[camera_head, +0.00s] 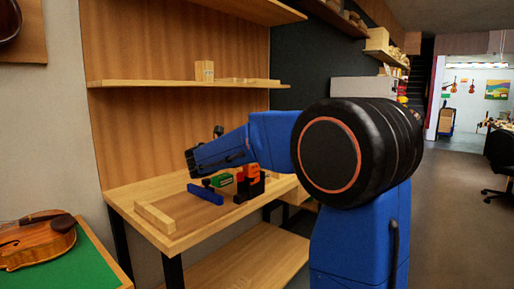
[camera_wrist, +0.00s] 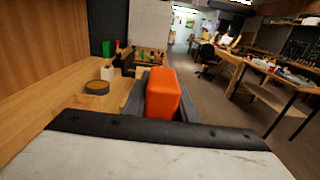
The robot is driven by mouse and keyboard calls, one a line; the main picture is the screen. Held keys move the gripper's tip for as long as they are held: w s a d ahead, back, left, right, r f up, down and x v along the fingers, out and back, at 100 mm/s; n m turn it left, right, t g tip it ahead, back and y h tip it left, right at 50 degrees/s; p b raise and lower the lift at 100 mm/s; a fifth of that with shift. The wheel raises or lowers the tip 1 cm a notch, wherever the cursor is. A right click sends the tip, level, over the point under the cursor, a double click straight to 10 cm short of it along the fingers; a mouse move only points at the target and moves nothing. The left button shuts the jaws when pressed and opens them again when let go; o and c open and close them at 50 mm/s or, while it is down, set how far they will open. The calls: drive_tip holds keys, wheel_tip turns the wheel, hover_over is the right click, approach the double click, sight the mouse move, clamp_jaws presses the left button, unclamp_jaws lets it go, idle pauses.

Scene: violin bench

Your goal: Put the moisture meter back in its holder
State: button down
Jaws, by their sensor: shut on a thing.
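An orange block-shaped thing (camera_wrist: 163,95), which I take to be the moisture meter, stands between the dark jaws of my gripper (camera_wrist: 162,103) in the wrist view. The gripper is shut on it. In the head view my arm reaches left over the workbench (camera_head: 185,232), and the jaws cannot be made out clearly there. An orange and black shape (camera_head: 250,178) shows near the bench's right end; I cannot tell whether it is the held meter, its holder or both. The holder is not clearly seen in either view.
On the bench are a blue bar (camera_head: 205,195), a green box (camera_head: 222,180) and a wooden block (camera_head: 155,217) at the left. A shelf (camera_head: 180,84) runs above. A violin (camera_head: 38,241) lies at the left.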

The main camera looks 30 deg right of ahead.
drive_tip(key=shift+f, duration=0.3)
drive_tip(key=c, duration=1.4)
unclamp_jaws()
drive_tip(key=shift+o, duration=0.2)
